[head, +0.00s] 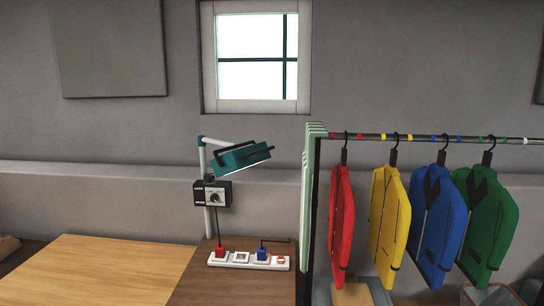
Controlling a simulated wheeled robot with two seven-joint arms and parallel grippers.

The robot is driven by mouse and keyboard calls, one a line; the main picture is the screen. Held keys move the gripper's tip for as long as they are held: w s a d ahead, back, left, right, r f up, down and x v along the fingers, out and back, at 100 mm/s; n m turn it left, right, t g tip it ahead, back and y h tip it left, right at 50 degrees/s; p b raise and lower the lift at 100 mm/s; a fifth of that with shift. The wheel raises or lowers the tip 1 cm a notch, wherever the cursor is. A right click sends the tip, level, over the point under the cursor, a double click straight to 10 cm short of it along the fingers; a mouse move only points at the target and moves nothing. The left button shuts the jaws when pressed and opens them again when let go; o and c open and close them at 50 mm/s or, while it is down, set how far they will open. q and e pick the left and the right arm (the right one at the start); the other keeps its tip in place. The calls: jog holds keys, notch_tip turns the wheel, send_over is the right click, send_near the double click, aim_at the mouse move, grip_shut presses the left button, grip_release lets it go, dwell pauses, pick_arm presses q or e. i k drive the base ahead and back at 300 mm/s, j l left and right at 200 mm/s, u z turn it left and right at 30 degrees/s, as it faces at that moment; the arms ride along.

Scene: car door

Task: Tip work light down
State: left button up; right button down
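The work light has a teal rectangular head (241,158) with a dark handle, on a pale post (203,160) in the head view. The head tilts, its right end higher than its left, and a bright strip shows along its lower edge. A black box with a round dial (213,194) sits on the post below the head. Neither of my grippers is in the head view.
A white power strip (248,261) with a red plug and a blue plug lies on the brown wooden surface (205,288). A rack rail (400,137) with red, yellow, blue and green jackets stands to the right. The wooden top (100,272) at left is clear.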

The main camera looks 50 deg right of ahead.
aim_at(233, 161)
jog(key=z, duration=1.4)
jog(key=j+u, duration=0.25)
jog(key=j, duration=0.25)
